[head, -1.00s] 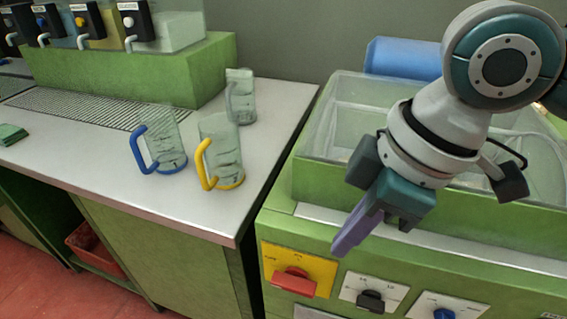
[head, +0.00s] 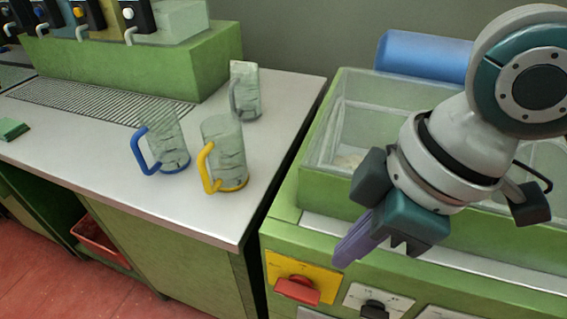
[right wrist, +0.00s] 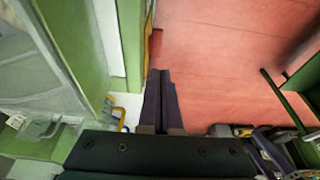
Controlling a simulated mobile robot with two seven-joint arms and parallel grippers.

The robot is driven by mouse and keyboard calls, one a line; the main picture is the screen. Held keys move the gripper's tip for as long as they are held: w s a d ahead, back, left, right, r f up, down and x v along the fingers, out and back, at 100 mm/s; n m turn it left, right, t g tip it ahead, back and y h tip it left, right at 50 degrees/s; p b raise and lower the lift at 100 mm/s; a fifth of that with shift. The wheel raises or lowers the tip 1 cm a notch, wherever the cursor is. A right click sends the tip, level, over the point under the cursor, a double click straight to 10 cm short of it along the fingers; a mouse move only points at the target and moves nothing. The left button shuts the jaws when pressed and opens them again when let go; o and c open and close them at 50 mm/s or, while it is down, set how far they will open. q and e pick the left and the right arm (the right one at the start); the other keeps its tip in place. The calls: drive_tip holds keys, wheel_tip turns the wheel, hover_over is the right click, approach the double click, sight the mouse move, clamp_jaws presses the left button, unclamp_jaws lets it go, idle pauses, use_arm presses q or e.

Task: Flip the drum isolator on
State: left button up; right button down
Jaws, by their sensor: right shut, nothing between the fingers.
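The drum isolator, a yellow plate (head: 318,276) with a red rotary handle (head: 298,290), is on the green front panel near the bottom of the head view. Its red handle lies roughly crosswise. The plate's lettering is too small to read. My right gripper (head: 350,250) is shut and empty, with its purple fingers pointing down and left, above and right of the red handle and apart from it in the picture. In the right wrist view the shut fingers (right wrist: 163,98) point toward the red floor, beside the green cabinet. My left gripper is out of view.
A black knob on a white plate (head: 355,299) is right of the isolator. A clear-walled basin (head: 335,130) sits above the panel. Blue-handled (head: 165,150) and yellow-handled (head: 225,155) mugs and a grey-handled mug (head: 245,95) stand on the left counter (head: 100,165).

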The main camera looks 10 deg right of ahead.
drive_tip(key=shift+d+f, duration=0.1)
drive_tip(key=shift+s, duration=0.1)
drive_tip(key=b, duration=0.4)
approach(307, 299)
drive_tip(key=x, duration=0.6)
drive_tip(key=shift+f, duration=0.25)
